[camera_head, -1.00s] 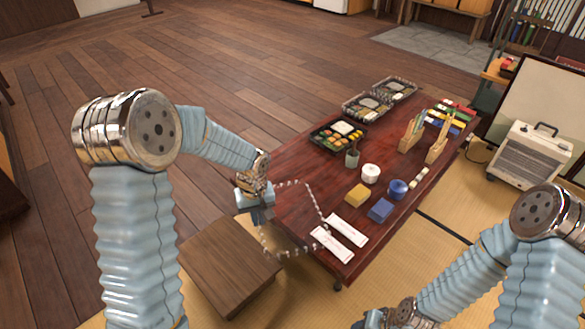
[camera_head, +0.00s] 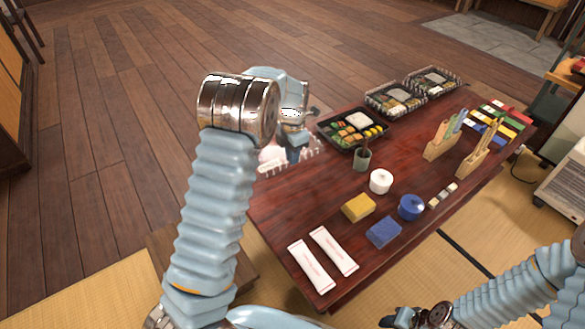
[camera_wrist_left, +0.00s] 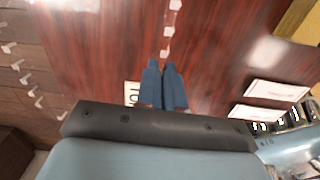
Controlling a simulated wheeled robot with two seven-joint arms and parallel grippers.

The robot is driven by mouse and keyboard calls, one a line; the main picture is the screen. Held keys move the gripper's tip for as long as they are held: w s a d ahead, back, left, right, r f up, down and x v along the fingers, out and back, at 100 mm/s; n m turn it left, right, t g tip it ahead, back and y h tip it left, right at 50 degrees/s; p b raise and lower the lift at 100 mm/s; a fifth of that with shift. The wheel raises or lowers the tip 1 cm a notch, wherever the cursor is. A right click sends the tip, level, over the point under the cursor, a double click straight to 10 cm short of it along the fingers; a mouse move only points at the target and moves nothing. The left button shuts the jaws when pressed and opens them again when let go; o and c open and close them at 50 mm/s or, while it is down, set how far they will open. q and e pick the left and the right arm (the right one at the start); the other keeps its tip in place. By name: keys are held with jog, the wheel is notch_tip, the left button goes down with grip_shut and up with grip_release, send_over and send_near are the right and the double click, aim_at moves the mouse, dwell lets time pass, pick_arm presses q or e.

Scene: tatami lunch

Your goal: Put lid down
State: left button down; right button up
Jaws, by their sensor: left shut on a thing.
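My left gripper (camera_head: 293,152) is shut on a clear lid (camera_head: 268,160) at the table's left edge. The lid is see-through with a dashed pale rim and is partly hidden by my arm. In the left wrist view the blue fingers (camera_wrist_left: 164,85) are close together, and the lid's rim marks (camera_wrist_left: 24,80) run over the floor and tabletop. I cannot tell whether the lid touches the table. An uncovered black lunch box (camera_head: 350,132) with food stands to the right of the gripper. My right gripper (camera_head: 393,318) is at the bottom edge; its jaw opening is unclear.
Two more lunch boxes (camera_head: 396,98) (camera_head: 433,81) stand behind. On the dark red table (camera_head: 300,207) are white packets (camera_head: 333,251), a yellow block (camera_head: 358,208), a blue block (camera_head: 383,232), a white pot (camera_head: 381,181) and a dark cup (camera_head: 362,159).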

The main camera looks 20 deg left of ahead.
pick_arm(q)
notch_tip(320, 180, down, 6)
jog(key=shift+f+b, duration=0.25)
jog(key=shift+b, duration=0.1)
jog(key=shift+f, duration=0.15)
jog(key=c, duration=1.3)
grip_release()
notch_tip(320, 180, up, 12)
jog(key=shift+s+r+p, duration=0.1)
jog(key=shift+r+p, duration=0.05)
jog(key=shift+p, duration=0.75)
jog(key=shift+r, duration=0.1)
